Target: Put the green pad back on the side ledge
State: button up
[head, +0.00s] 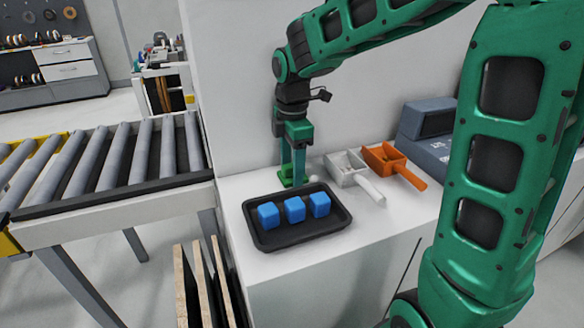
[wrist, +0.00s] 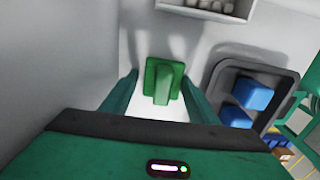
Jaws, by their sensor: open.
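The green pad (wrist: 161,82) shows in the wrist view on the white ledge, between and just beyond my open fingers. In the head view it is a small green piece (head: 288,182) on the ledge (head: 318,263) behind the black tray, at the foot of my gripper. My gripper (head: 298,178) points down over it, fingers apart. In the wrist view the gripper (wrist: 162,92) has one finger on each side of the pad, with a gap visible. I cannot tell whether the pad touches a finger.
A black tray (head: 262,239) with blue blocks (head: 294,210) lies just in front of my gripper. A white scoop (head: 352,174) and an orange scoop (head: 393,164) lie to the right, beside a grey machine (head: 428,140). A wall stands behind. A roller conveyor (head: 110,170) is at left.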

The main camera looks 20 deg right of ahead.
jog(key=shift+s+f, duration=0.45)
jog(key=shift+f, duration=0.1)
jog(key=shift+w+r, duration=0.15)
jog(key=shift+r, duration=0.05)
notch_tip(320, 180, up, 13)
jog(key=shift+f, duration=0.1)
